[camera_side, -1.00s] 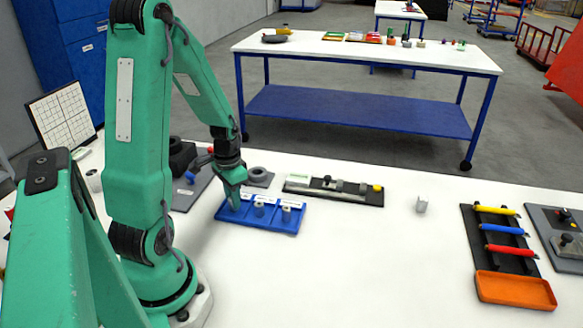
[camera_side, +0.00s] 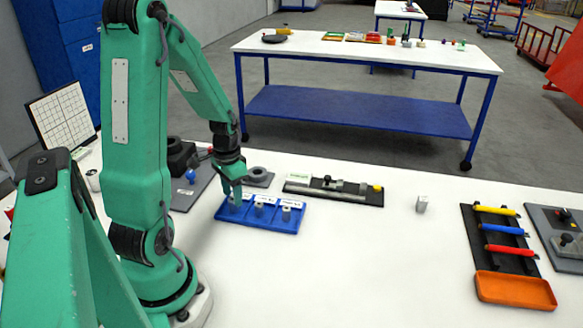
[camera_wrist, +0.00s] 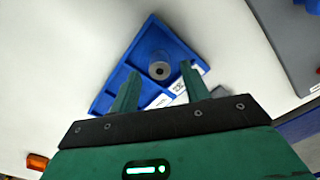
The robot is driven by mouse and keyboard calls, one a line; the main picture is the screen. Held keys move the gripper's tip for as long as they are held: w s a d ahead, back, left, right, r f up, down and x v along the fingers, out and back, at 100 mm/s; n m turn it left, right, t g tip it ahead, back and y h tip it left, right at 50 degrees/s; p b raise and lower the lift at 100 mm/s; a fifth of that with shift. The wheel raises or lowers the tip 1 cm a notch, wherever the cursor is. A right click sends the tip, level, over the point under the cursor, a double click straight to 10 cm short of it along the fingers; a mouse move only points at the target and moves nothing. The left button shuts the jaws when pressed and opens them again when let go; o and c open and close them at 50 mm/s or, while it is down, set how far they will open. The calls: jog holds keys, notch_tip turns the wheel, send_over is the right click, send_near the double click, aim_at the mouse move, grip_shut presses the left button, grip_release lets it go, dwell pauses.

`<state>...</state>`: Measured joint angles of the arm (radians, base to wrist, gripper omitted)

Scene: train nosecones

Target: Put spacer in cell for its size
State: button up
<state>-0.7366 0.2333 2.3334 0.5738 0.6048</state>
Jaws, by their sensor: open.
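A blue tray (camera_side: 268,225) with labelled cells lies on the white table. A small grey cylindrical spacer (camera_wrist: 159,70) with a dark centre hole stands in one cell in the wrist view. In the side view, that spacer appears to be in the left cell, partly hidden by my gripper. My gripper (camera_side: 233,197) is open, low over the left cell. In the wrist view its fingertips (camera_wrist: 158,74) are apart, one on each side of the spacer. The gripper hides part of the tray.
A black fixture (camera_side: 335,191) lies behind and right of the tray. A grey plate with a round ring (camera_side: 258,174) sits behind it. A small grey piece (camera_side: 421,205) stands alone to the right. Coloured rollers and an orange bin (camera_side: 515,291) are farther right.

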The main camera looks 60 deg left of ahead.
notch_tip(320, 180, up, 11)
jog(key=shift+f, duration=0.15)
dwell(0.4)
dwell(0.5)
jog(key=d+r+t, duration=0.2)
jog(key=d+r, duration=0.3)
jog(key=d, duration=0.5)
jog(key=s+d+r+m+t, duration=0.1)
jog(key=d+r+t, duration=0.2)
jog(key=d, duration=0.8)
jog(key=shift+d+r+m+t, duration=0.15)
jog(key=shift+r+m+t, duration=0.15)
jog(key=shift+r, duration=0.6)
